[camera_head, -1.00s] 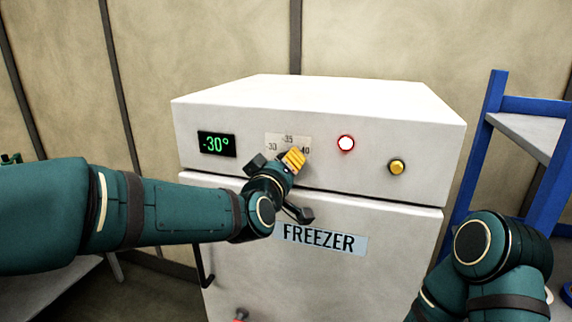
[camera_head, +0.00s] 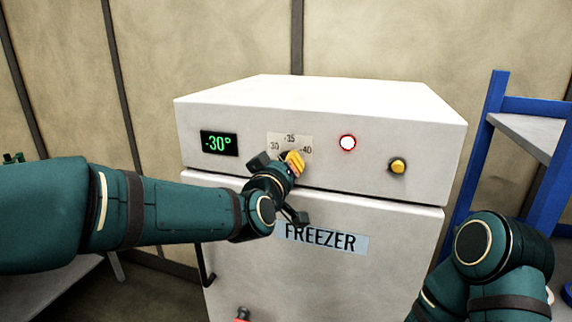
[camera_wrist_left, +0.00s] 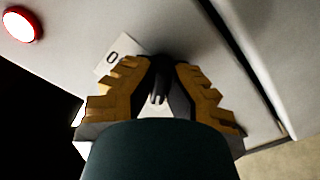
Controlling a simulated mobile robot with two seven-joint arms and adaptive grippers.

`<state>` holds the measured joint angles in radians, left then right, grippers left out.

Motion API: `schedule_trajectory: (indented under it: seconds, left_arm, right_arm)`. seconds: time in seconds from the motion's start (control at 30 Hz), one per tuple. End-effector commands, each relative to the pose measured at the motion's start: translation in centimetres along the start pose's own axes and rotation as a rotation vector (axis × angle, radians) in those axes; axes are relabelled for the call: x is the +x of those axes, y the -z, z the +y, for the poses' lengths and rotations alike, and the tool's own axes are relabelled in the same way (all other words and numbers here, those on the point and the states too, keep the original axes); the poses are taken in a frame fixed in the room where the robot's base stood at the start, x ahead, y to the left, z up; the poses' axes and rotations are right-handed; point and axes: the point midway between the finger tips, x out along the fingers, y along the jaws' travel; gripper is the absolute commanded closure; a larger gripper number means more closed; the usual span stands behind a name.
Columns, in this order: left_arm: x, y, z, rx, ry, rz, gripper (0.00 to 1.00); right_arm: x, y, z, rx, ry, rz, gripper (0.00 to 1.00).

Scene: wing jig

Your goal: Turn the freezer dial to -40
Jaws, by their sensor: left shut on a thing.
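The white freezer (camera_head: 225,180) stands ahead with its front panel facing me. Its display (camera_head: 219,143) reads -30° in green. The dial's scale plate (camera_head: 290,141) shows -30, -35 and -40. In the head view my left gripper (camera_head: 295,161) is at the panel just below this plate and hides the dial. In the left wrist view my left gripper (camera_wrist_left: 159,82) has its yellow fingers shut on the dark dial (camera_wrist_left: 158,86), and part of the scale plate (camera_wrist_left: 119,56) shows beside them. My right gripper is out of view.
A lit red-rimmed lamp (camera_head: 347,142) and a yellow button (camera_head: 398,166) sit right of the dial. The freezer door with its FREEZER label (camera_head: 320,238) lies below. A blue-framed shelf (camera_head: 488,130) stands at the right.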

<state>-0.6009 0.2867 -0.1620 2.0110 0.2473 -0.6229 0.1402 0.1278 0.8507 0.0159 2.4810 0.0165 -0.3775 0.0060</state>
Motion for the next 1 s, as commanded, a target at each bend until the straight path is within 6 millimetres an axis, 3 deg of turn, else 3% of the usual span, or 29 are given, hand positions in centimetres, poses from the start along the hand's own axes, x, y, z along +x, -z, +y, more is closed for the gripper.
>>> schedule_trajectory:
  seconds: [1.0]
  left_arm:
    - [0.1,0.6,-0.3,0.955,0.001,0.006,1.00]
  right_arm:
    - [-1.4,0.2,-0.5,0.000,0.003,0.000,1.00]
